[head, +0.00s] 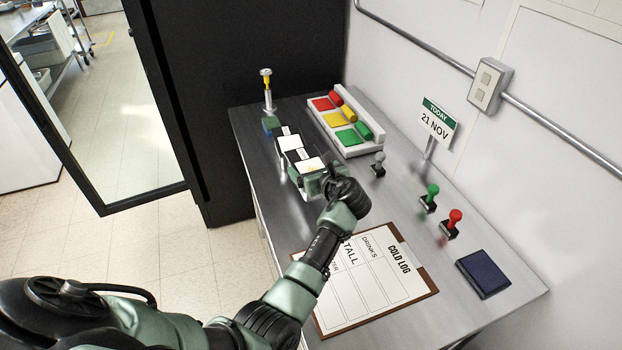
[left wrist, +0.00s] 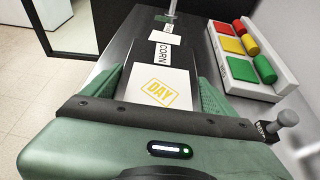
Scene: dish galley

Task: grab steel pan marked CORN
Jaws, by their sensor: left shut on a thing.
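The steel pan marked CORN (left wrist: 162,53) is a long dark-topped thing in the left wrist view, with its CORN label just beyond a white card stamped DAY in yellow. In the head view the pan (head: 290,143) is at the left part of the steel counter, and its label is too small to read. My left gripper (left wrist: 158,76) is shut around the pan's near part, one green finger on each side; it also shows in the head view (head: 313,181). The fingers and wrist hide part of the pan's sides. My right gripper is not in view.
The steel counter (head: 400,195) also holds a white rack (head: 322,118) with red, yellow and green pads, several hand stamps, a dark ink pad (head: 484,274), a date sign (head: 437,120) and a Cold Log clipboard (head: 375,285). A wall bounds the right side.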

